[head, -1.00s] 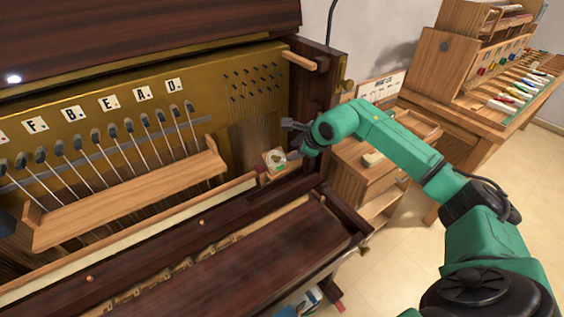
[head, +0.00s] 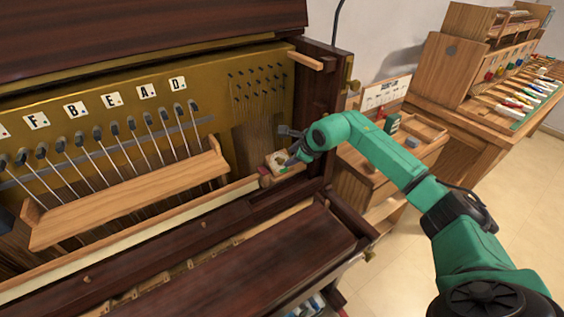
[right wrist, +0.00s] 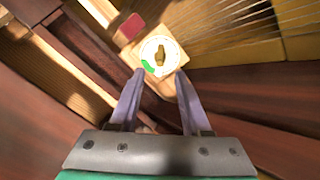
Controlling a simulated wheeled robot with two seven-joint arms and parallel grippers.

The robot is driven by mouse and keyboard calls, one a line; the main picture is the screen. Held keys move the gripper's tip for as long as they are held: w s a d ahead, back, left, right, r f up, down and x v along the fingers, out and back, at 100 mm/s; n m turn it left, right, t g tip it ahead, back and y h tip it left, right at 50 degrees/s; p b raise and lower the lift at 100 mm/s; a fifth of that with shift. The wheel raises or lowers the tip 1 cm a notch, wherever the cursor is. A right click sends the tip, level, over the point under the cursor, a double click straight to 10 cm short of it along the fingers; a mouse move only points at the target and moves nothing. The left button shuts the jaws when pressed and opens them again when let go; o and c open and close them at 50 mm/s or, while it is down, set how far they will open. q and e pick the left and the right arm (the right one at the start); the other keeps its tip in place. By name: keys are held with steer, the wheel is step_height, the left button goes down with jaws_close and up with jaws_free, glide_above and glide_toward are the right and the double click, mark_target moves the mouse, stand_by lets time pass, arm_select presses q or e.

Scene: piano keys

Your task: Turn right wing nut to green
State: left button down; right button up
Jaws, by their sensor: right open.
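The brass wing nut (right wrist: 160,56) sits at the centre of a round white dial on a small wooden block. A green patch (right wrist: 148,67) lies at the dial's lower left. The wing nut points roughly up and down in the right wrist view, not at the green. In the head view the block (head: 276,162) is at the right end of the piano's inside, partly covered by my right gripper (head: 292,150). In the right wrist view my right gripper (right wrist: 160,84) is open and empty. Its fingertips are either side of the near edge of the dial, short of the nut.
A red block (right wrist: 131,27) sits beside the dial block. Strings and a brass-coloured panel (head: 255,95) stand behind it. The dark wooden piano case (head: 330,110) rises close on the right. A workbench (head: 480,140) with another key model stands at the far right.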

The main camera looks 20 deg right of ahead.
mark_target(284, 160)
steer(key=shift+f, duration=0.15)
steer(key=shift+w+f+b, duration=0.5)
steer(key=shift+b, duration=0.05)
steer(key=shift+w+a+f, duration=0.1)
steer(key=shift+w+f, duration=0.05)
steer(key=shift+f, duration=0.05)
steer(key=shift+b+x, duration=2.05)
steer(key=shift+x, duration=0.35)
steer(key=shift+r, duration=0.1)
steer(key=shift+r+p, duration=0.25)
steer(key=shift+p, duration=0.05)
steer(key=shift+s+r, duration=0.2)
steer(key=shift+s, duration=0.2)
